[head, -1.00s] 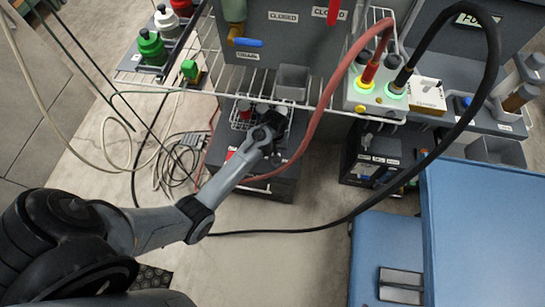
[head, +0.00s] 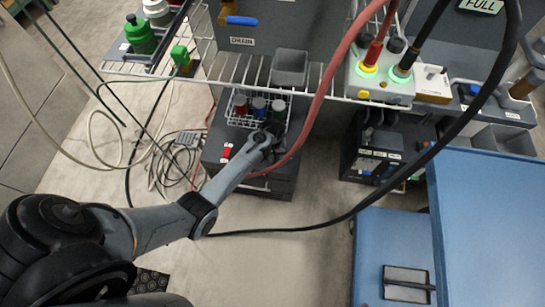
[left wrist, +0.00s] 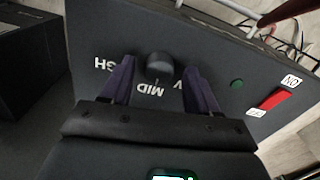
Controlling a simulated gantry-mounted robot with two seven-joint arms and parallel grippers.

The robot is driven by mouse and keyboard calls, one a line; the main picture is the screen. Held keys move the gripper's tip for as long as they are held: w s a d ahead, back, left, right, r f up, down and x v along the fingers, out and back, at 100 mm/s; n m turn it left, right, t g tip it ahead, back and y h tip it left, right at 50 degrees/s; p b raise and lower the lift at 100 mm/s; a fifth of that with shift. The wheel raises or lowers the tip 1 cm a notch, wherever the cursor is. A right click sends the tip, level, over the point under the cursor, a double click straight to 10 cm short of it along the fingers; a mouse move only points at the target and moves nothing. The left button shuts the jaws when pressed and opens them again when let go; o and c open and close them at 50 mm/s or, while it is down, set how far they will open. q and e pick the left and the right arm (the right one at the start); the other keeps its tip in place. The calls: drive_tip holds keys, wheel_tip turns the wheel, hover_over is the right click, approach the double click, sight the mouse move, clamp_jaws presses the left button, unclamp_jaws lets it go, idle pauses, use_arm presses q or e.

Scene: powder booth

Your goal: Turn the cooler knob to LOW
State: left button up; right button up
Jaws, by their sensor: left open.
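The cooler is a dark box (head: 285,180) on the floor in the head view; its dark panel also shows in the left wrist view (left wrist: 205,55). A round black knob (left wrist: 158,67) stands on that panel. White letters lie around it upside down: MID (left wrist: 148,89) beside it, part of HIGH (left wrist: 105,66) to the left, and a partly hidden label to the right. The knob's pointer seems to face MID. My left gripper (left wrist: 158,70) is open, one finger on each side of the knob; contact is unclear. In the head view, my left gripper (head: 268,136) hides the knob.
A red switch (left wrist: 273,98) and a green button (left wrist: 237,84) sit right of the knob. A wire basket with bottles (head: 240,117) stands behind the gripper. A wire shelf (head: 225,68) overhangs it. A red hose (head: 315,110) hangs close on the right.

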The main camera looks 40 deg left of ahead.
use_arm(q)
drive_tip(key=shift+f, duration=0.15)
drive_tip(key=c, duration=1)
drive_tip(key=shift+r+n+p, duration=0.2)
drive_tip(key=shift+n+p, duration=0.3)
drive_tip(key=shift+p, duration=0.35)
drive_tip(key=shift+c, duration=0.2)
drive_tip(key=shift+d+n+p, duration=0.1)
drive_tip(key=shift+n+p, duration=0.6)
drive_tip(key=shift+p, duration=0.1)
drive_tip(key=n+p, duration=0.1)
drive_tip(key=n, duration=0.1)
drive_tip(key=shift+n+p, duration=0.4)
drive_tip(key=n+p, duration=0.1)
drive_tip(key=n, duration=0.1)
drive_tip(key=shift+f+n, duration=0.1)
drive_tip(key=shift+n, duration=0.2)
drive_tip(key=shift+f+n, duration=0.15)
drive_tip(key=shift+n, duration=1.85)
